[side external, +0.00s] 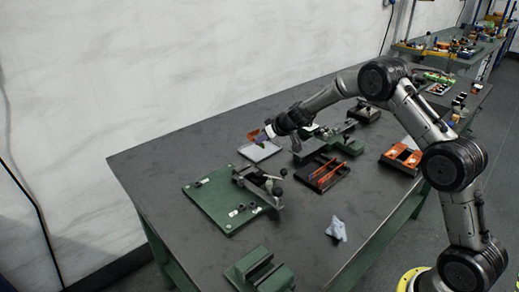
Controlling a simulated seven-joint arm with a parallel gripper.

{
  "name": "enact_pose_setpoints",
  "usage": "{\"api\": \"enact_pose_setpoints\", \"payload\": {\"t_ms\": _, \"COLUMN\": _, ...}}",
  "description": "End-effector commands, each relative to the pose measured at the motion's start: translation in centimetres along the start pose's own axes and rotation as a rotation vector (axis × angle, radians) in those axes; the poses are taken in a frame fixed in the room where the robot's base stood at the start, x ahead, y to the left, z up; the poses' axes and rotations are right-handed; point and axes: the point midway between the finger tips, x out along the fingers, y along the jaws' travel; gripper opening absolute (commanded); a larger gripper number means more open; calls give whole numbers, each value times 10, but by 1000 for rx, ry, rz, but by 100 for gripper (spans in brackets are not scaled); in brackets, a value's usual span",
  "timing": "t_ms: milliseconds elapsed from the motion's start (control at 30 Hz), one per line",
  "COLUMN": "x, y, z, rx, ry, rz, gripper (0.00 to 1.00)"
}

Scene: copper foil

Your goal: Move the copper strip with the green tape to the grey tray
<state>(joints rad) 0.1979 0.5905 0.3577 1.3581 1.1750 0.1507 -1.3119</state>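My gripper (282,134) is over the back middle of the table, at the upper right of a light grey tray (269,153). Its fingers are small and dark here, and I cannot tell whether they are open or shut. A small orange-brown piece (254,134) shows just left of the gripper, above the tray's back edge; I cannot tell whether it is held or resting. Copper-orange strips (327,175) lie in a black tray (340,181) right of and below the gripper. I cannot make out green tape on any strip.
A green board (212,200) with a dark clamp fixture (262,188) lies front left of the grey tray. A green block (258,270) and a crumpled pale cloth (336,229) are near the front. An orange holder (402,157) stands at right. The table's left end is clear.

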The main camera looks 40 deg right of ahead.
Motion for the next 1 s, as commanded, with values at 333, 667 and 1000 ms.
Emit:
{"api": "enact_pose_setpoints", "payload": {"t_ms": 333, "x": 24, "y": 1, "z": 11, "rx": 2, "ry": 0, "rz": -1, "gripper": 0}}
{"api": "enact_pose_setpoints", "payload": {"t_ms": 667, "x": 35, "y": 1, "z": 22, "rx": -2, "ry": 3, "rz": 0, "gripper": 0}}
{"api": "enact_pose_setpoints", "payload": {"t_ms": 1000, "x": 38, "y": 1, "z": 24, "rx": -1, "ry": 1, "rz": 0, "gripper": 13}}
